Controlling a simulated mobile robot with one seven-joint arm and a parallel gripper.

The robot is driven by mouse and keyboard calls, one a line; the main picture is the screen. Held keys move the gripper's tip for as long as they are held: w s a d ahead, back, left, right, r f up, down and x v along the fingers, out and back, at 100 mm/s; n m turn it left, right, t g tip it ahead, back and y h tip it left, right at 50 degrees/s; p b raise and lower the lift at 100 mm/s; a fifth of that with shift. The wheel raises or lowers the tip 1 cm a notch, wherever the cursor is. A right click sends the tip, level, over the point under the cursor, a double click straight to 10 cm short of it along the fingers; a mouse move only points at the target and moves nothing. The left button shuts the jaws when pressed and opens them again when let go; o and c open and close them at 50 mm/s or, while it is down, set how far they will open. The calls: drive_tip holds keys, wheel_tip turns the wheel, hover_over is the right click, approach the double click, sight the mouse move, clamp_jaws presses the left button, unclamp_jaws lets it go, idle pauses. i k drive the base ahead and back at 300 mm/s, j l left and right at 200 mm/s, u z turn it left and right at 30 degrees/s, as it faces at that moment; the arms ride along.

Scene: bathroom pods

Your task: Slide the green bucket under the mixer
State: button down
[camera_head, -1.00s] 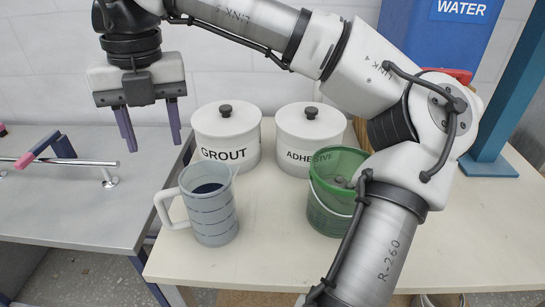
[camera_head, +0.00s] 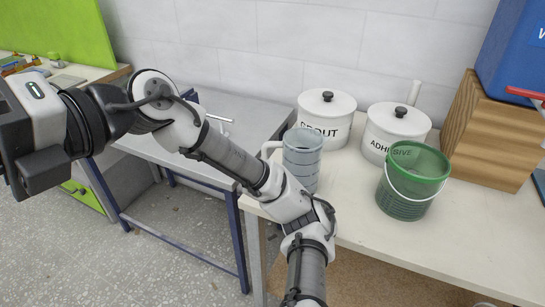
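The green bucket (camera_head: 413,180), see-through with a thin white handle, stands upright on the cream table, in front of the adhesive pot. Its handle hangs across its front. No mixer can be made out in this view. My arm bends up and away to the left of the bucket. Its far end runs out at the left edge, so my gripper's fingers are out of view. Nothing of mine touches the bucket.
A grey jug (camera_head: 303,158) stands left of the bucket, close behind my arm. White grout (camera_head: 325,118) and adhesive (camera_head: 393,128) pots stand behind. A wooden block (camera_head: 492,130) under a blue water container (camera_head: 520,60) is at right. The table front right of the bucket is clear.

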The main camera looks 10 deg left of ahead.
sight(410, 181)
drive_tip(key=i+j, duration=0.15)
drive_tip(key=j, duration=0.2)
drive_tip(key=i+j, duration=0.15)
drive_tip(key=j, duration=0.15)
drive_tip(key=i+j, duration=0.15)
drive_tip(key=j, duration=0.2)
drive_tip(key=i+j, duration=0.15)
drive_tip(key=j, duration=0.2)
drive_tip(key=i+j+z, duration=0.1)
drive_tip(key=j+z, duration=0.15)
drive_tip(key=z, duration=0.15)
drive_tip(key=j+z, duration=0.35)
drive_tip(key=z, duration=1.5)
drive_tip(key=i, duration=0.05)
